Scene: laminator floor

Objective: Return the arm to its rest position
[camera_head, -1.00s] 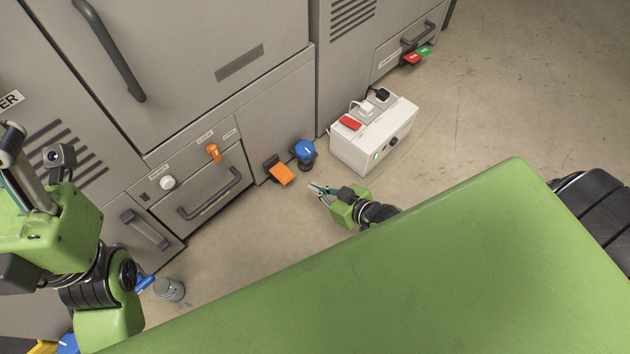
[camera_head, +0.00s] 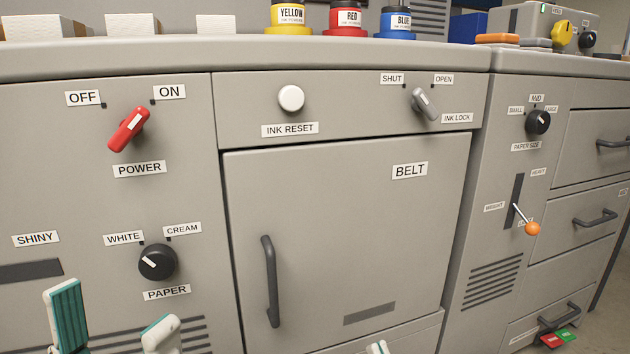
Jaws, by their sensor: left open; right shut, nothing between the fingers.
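My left gripper (camera_head: 113,310) is at the lower left of the head view, with its two fingers well apart. One finger shows a ribbed teal pad, the other a pale tip. Nothing shows between them. They stand in front of the panel below the white/cream paper knob (camera_head: 157,262). Only a pale fingertip of my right gripper (camera_head: 378,348) shows at the bottom edge, in front of the cabinet below the belt door (camera_head: 370,240). The rest of both arms is out of view.
The grey machine front fills the view. It carries a red power handle (camera_head: 127,130), an ink reset button (camera_head: 291,98), an ink lock lever (camera_head: 425,104) and an orange-tipped lever (camera_head: 532,228). Ink containers (camera_head: 345,18) stand on top. Some floor (camera_head: 605,325) shows at lower right.

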